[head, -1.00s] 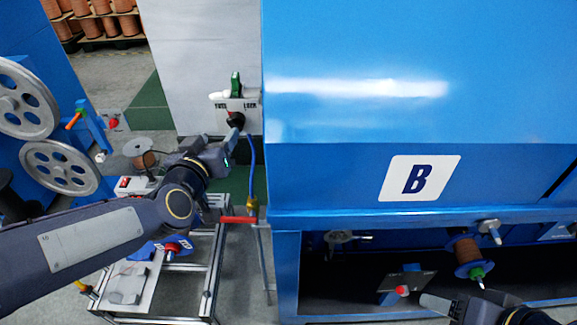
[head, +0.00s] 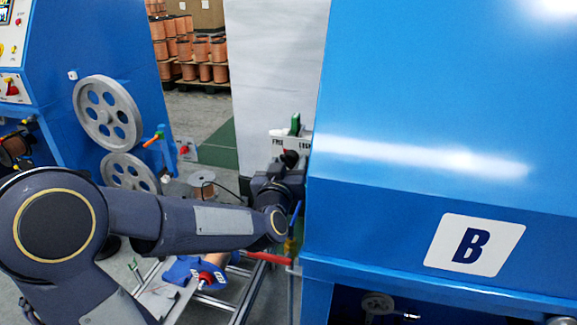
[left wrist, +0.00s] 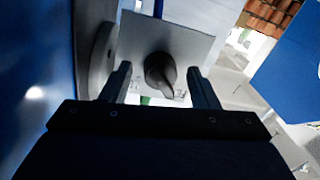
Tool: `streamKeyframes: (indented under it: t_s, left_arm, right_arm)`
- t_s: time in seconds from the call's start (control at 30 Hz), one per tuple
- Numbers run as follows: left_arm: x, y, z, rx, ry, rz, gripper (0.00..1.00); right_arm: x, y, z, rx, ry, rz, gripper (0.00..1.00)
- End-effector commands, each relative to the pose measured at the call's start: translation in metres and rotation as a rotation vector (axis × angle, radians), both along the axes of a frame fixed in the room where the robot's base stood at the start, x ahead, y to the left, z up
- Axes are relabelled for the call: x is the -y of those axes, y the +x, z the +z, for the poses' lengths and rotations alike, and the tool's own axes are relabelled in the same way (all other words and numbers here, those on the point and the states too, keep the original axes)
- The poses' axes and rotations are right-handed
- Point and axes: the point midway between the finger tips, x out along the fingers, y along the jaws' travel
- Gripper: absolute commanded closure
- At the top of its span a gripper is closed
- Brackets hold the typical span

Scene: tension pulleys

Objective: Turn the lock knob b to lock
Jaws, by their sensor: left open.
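The black lock knob (head: 290,157) sits on a pale plate (head: 279,142) marked FREE and, partly hidden, LOCK, beside the blue machine. In the left wrist view the knob (left wrist: 160,72) stands out from a square grey plate (left wrist: 190,40), its narrow grip pointing down and slightly right. My left gripper (head: 287,170) is at the knob and hides part of it in the head view. In the left wrist view its fingers (left wrist: 159,75) are open on either side of the knob, with gaps visible. My right gripper is not in view.
The blue machine marked B (head: 474,245) stands close on the right of my left gripper. A red handle (head: 268,258) and a metal frame cart (head: 243,285) lie below the arm. A machine with grey pulleys (head: 107,113) stands left. Copper spools (head: 200,55) are at the back.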

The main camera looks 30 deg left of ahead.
Motion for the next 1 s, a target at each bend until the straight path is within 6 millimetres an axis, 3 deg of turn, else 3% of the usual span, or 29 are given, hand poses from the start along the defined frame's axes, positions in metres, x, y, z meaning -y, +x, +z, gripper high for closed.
streamKeyframes:
  t_s: [0.23,0.57,1.0]
  left_arm:
    - [-0.0003,0.0007,-0.0002,-0.001,0.000,0.000,0.46]
    - [-0.0001,0.0005,-0.0002,-0.001,0.000,0.000,0.90]
    - [0.0001,0.0004,-0.0004,-0.026,0.098,-0.001,0.90]
  right_arm:
    - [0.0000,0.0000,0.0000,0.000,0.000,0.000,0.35]
    - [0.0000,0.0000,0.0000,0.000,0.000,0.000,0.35]
    - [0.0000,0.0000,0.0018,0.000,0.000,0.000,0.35]
